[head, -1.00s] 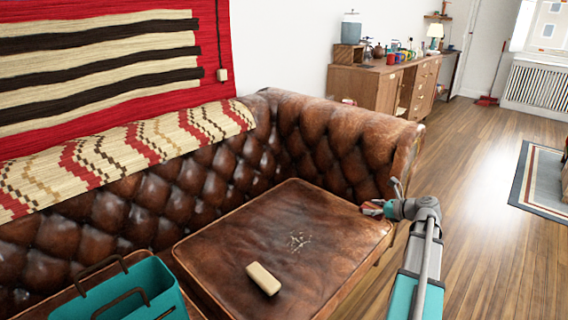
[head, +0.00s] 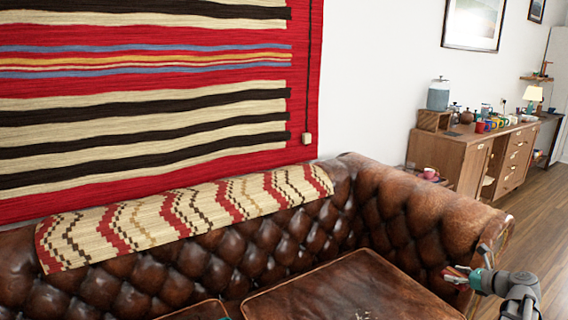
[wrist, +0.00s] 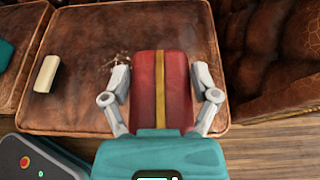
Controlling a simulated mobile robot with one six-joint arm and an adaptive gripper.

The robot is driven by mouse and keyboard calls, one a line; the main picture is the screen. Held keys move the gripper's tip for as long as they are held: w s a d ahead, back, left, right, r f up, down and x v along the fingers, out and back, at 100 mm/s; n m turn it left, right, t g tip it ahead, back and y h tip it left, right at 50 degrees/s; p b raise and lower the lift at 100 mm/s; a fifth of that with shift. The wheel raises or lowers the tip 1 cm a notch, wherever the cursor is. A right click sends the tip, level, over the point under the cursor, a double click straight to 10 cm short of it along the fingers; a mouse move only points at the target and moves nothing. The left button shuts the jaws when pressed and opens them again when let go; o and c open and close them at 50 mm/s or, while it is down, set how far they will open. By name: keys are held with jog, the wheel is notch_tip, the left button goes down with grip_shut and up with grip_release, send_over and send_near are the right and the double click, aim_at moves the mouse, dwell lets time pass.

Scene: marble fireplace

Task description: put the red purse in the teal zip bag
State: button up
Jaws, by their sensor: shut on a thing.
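The red purse (wrist: 144,78), with a yellow stripe down its middle, sits between the two grey fingers of my gripper (wrist: 160,76) in the wrist view. My gripper is shut on it and holds it over the sofa seat's edge. In the head view my gripper (head: 461,273) is at the lower right by the sofa arm, and little of the purse can be made out. A piece of the teal zip bag (wrist: 5,52) shows at the wrist view's left edge, on the seat. Most of the bag is out of frame, and its opening cannot be seen.
A cream block (wrist: 46,74) lies on the brown leather seat cushion (wrist: 80,107), left of my gripper. The tufted backrest (head: 270,245) and sofa arm (head: 410,215) rise around the seat. A wooden sideboard (head: 480,160) stands farther back. Wood floor lies at the right.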

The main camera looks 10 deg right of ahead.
notch_tip(320, 180, up, 30)
jog(key=p, duration=2.8)
jog(key=shift+p, duration=0.4)
jog(key=shift+f, duration=0.1)
